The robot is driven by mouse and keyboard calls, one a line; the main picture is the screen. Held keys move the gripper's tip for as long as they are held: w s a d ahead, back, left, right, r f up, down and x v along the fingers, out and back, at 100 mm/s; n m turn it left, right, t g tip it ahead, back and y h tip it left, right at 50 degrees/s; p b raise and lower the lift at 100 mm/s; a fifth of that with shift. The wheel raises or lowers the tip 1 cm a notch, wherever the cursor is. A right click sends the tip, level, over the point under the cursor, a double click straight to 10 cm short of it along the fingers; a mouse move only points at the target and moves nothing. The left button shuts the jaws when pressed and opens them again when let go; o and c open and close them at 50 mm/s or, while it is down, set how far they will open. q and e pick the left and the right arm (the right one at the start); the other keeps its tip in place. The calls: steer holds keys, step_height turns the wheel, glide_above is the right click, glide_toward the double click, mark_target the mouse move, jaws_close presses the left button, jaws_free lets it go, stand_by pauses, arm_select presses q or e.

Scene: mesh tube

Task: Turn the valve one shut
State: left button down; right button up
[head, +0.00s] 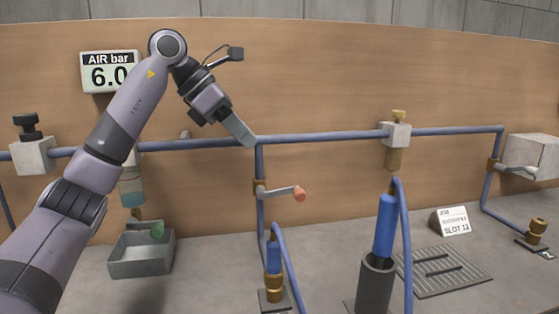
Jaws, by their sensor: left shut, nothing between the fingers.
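A valve with a brass body (260,188) sits on the vertical pipe below the main blue pipe. Its lever with a red knob (299,194) points right, across the pipe. I see no number on either valve, so I cannot tell which is valve one. My left gripper (246,141) is shut and empty. Its fingertips appear just left of the pipe junction, above the red-knobbed lever and apart from it. My right gripper is out of view.
The blue main pipe (325,137) runs along the wooden back panel. A gauge display (110,71) reads 6.0. The grey tray (142,268) is at left. A blue tool (384,227) stands in a dark holder, with a hose beside it. A slatted mat (447,277) lies right.

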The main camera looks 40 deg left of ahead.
mark_target(296, 193)
arm_select(q)
steer(key=x, duration=1.3)
steer(key=shift+s+d+f+b, duration=0.1)
steer(key=shift+s+f+b, duration=0.05)
steer(key=shift+b, duration=0.15)
steer(key=shift+x, duration=0.85)
steer(key=shift+s+f, duration=0.15)
steer(key=shift+p, duration=0.3)
